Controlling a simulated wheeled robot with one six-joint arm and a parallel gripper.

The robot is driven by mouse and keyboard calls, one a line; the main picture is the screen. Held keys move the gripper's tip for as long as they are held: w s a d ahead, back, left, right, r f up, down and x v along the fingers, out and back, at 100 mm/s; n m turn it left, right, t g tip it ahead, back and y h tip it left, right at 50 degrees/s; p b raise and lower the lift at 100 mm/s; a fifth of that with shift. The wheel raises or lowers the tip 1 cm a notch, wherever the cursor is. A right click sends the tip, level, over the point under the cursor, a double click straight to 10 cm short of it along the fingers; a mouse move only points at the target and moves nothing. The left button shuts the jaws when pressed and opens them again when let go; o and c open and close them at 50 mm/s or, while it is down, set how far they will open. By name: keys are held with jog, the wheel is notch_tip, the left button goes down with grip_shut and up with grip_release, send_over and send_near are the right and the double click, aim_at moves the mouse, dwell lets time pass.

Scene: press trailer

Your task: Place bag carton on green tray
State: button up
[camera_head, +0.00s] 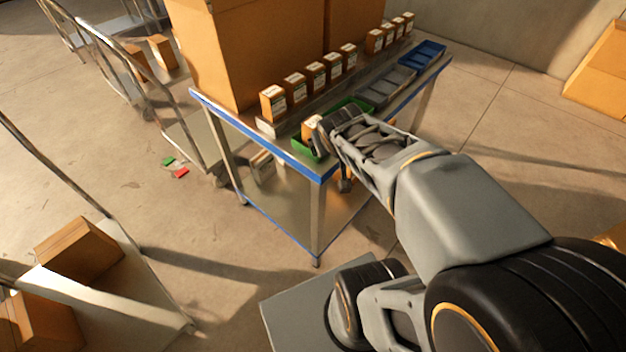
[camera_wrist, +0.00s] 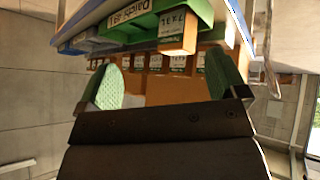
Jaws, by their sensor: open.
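The green tray (camera_head: 298,149) lies near the front corner of the table, partly hidden behind my gripper; its green wall also shows at the top of the wrist view (camera_wrist: 200,10). A small brown carton (camera_head: 309,129) with a white label stands at this tray, right beside my gripper; it also shows in the wrist view (camera_wrist: 177,46), beyond the fingertips. My gripper (camera_head: 324,130) is over the tray. In the wrist view its two green-padded fingers (camera_wrist: 165,70) are apart with nothing gripped between them. Whether the carton rests fully on the tray floor is hard to see.
Several similar labelled cartons (camera_head: 294,87) stand in a row behind the trays. Grey trays (camera_head: 387,84) and a blue tray (camera_head: 428,53) lie farther along the table. Large cardboard boxes (camera_head: 250,50) rise behind. Cart rails (camera_head: 150,75) stand to the left.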

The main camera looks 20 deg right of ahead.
jog(key=s+a+f+n+g+y, duration=0.1)
jog(key=s+a+g+y, duration=0.2)
jog(key=s+a, duration=0.5)
jog(key=shift+a+f+g, duration=0.2)
jog(key=shift+a+g, duration=0.3)
jog(key=shift+r, duration=0.3)
